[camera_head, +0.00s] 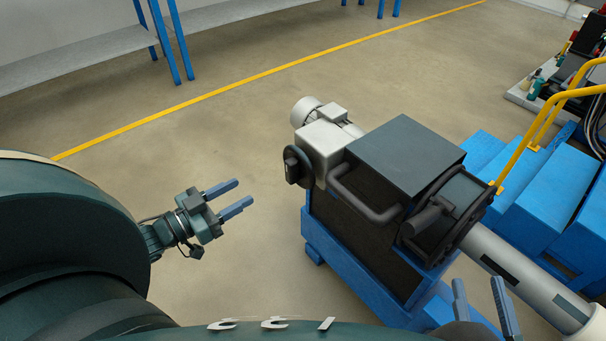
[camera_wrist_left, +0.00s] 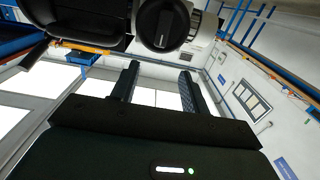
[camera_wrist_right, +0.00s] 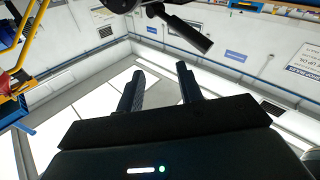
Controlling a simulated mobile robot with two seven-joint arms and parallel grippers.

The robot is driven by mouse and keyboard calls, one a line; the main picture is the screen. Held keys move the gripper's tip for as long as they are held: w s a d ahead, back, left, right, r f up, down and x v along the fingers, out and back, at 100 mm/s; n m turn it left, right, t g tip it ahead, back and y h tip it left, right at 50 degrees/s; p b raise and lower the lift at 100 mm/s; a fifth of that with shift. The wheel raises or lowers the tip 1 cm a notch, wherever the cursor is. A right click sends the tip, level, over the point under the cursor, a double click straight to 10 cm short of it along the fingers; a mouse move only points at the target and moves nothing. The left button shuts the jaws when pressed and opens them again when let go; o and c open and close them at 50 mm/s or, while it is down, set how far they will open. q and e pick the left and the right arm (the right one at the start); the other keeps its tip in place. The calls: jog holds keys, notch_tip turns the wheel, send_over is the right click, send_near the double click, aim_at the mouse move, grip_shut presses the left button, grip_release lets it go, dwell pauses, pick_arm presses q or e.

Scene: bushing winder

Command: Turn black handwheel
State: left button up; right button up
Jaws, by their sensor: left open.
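The winder (camera_head: 400,155) carries two round black parts, and I cannot tell which one the task calls the handwheel. A small black disc (camera_head: 293,166) with a raised bar is on its left side. It also shows at the top of the left wrist view (camera_wrist_left: 162,22). A larger black wheel (camera_head: 468,205) with a sticking-out handle (camera_head: 424,218) is on its right end. The handle shows in the right wrist view (camera_wrist_right: 182,29). My left gripper (camera_head: 245,191) is open and empty, left of the small disc and apart from it. My right gripper (camera_head: 478,281) is open and empty, below the larger wheel.
A black curved bar (camera_head: 362,205) runs along the winder's near side above the blue base (camera_head: 350,262). A pale tube (camera_head: 525,275) extends to the lower right. Blue steps (camera_head: 545,190) with a yellow rail (camera_head: 520,155) stand at right. The floor at left is clear.

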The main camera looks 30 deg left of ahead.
aim_at(287, 166)
pick_arm(q)
jog(key=b+x, duration=0.5)
jog(key=x, duration=0.8)
jog(key=shift+w, duration=0.1)
pick_arm(e)
jog(key=shift+w+a+f+m+y, duration=0.1)
jog(key=shift+a+f+m+y, duration=0.05)
jog(key=shift+a+m+y, duration=0.4)
pick_arm(q)
jog(key=shift+c, duration=0.5)
pick_arm(e)
jog(key=shift+t, duration=0.3)
pick_arm(q)
jog(key=c, duration=0.9)
pick_arm(e)
jog(key=shift+r, duration=0.2)
